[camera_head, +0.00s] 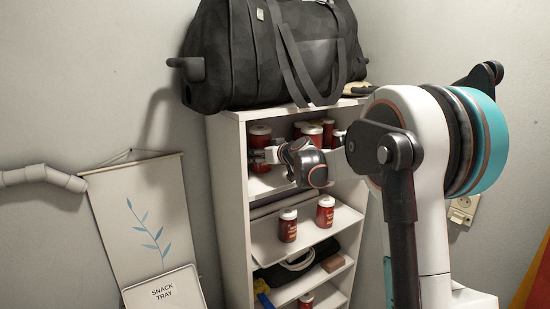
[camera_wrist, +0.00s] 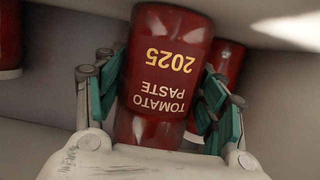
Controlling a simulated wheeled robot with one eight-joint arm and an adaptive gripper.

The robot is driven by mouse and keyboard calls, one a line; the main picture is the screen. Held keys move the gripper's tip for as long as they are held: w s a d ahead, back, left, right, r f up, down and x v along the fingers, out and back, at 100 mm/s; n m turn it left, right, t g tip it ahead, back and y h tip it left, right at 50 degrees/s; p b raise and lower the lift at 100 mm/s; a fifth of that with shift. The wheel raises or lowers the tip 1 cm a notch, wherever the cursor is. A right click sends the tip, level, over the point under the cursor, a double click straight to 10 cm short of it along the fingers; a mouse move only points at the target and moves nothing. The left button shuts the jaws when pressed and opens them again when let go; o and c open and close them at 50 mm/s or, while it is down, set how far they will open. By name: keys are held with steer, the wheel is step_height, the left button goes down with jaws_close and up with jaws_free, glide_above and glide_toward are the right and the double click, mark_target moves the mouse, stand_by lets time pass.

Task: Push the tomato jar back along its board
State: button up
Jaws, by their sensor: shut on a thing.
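A red jar labelled "TOMATO PASTE 2025" (camera_wrist: 165,75) fills the middle of the wrist view, its label upside down there. My gripper (camera_wrist: 160,100) has its green-padded fingers on either side of this jar and is shut on it. In the head view my gripper (camera_head: 262,156) reaches into the top compartment of the white shelf (camera_head: 228,180), at a red jar (camera_head: 260,137) near the left wall. The jar's far end and its contact with the board are hidden.
Other red jars (camera_head: 313,134) stand in the same compartment to the right. Two jars (camera_head: 288,226) (camera_head: 325,211) stand on the board below. A black bag (camera_head: 270,55) lies on top of the shelf.

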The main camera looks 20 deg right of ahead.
steer(key=shift+w+a, duration=0.25)
steer(key=shift+w, duration=0.95)
steer(key=shift+w+a, duration=0.25)
steer(key=shift+w, duration=0.95)
steer(key=o, duration=0.6)
steer(key=shift+c, duration=0.2)
steer(key=shift+o, duration=0.5)
steer(key=o, duration=0.5)
steer(key=shift+o, duration=0.2)
steer(key=shift+s, duration=0.15)
